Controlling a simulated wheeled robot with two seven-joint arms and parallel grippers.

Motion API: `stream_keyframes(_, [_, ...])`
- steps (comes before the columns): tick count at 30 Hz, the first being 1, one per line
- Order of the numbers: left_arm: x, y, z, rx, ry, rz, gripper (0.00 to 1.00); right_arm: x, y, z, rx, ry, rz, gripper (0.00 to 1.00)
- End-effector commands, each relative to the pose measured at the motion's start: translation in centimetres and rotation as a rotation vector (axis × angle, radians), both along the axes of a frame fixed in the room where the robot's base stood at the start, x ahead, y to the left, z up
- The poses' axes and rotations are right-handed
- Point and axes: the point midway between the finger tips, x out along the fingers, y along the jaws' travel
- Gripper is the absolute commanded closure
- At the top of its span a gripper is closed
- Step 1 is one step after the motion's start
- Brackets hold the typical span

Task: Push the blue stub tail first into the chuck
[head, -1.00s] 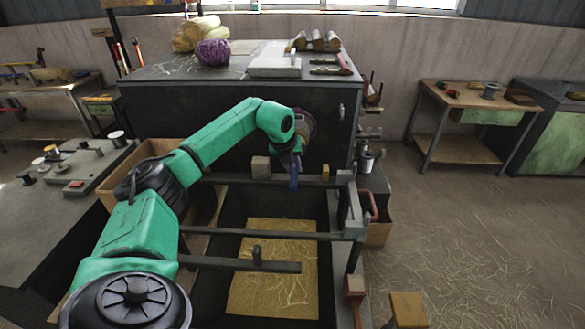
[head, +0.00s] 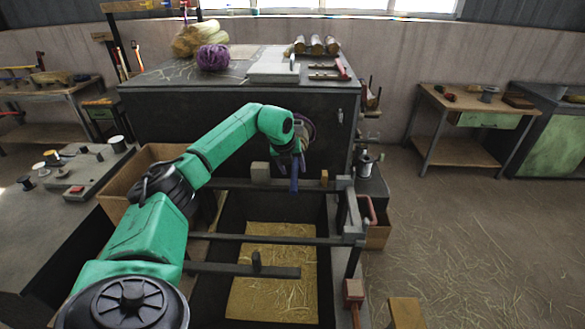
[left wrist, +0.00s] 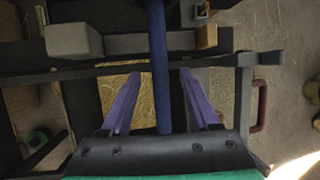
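The blue stub (head: 294,176) is a slim blue rod below my left gripper (head: 291,152), in front of the dark cabinet. In the left wrist view the stub (left wrist: 157,70) runs from the top edge down between the two purple fingers of my left gripper (left wrist: 160,76). The fingers are spread, with a gap on each side of the stub. The stub's far end is out of that view. A round purple-rimmed part (head: 307,130), perhaps the chuck, is partly hidden behind my left wrist; I cannot tell whether the stub is in it. My right gripper is not in view.
Below is a frame with more bars (head: 270,239) over a straw-lined bin (head: 275,285). A red handle (head: 370,210) is at its right.

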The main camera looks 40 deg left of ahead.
Motion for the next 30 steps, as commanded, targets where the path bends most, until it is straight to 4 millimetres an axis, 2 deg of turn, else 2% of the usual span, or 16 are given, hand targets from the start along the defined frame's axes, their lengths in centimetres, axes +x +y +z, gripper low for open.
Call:
stream_keyframes(8, [-0.1, 0.0, 0.0, 0.0, 0.001, 0.0, 0.38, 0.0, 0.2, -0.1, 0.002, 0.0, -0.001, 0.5])
stream_keyframes(11, [-0.3, 0.0, 0.7, 0.0, -0.002, 0.0, 0.38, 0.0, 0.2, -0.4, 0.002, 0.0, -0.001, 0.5])
stream_keyframes(14, [-1.1, -0.2, 2.4, 0.002, -0.004, 0.0, 0.38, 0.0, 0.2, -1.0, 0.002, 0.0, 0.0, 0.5])
stream_keyframes(24, [-5.0, -1.3, 11.3, 0.0, -0.005, 0.0, 0.38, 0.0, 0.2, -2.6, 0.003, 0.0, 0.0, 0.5])
stream_keyframes(27, [-5.6, -1.4, 12.6, 0.0, -0.002, 0.001, 0.38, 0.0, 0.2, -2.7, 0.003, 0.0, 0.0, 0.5])
stream_keyframes(30, [-5.9, -1.5, 13.2, 0.0, 0.0, 0.001, 0.38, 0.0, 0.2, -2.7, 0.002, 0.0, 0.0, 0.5])
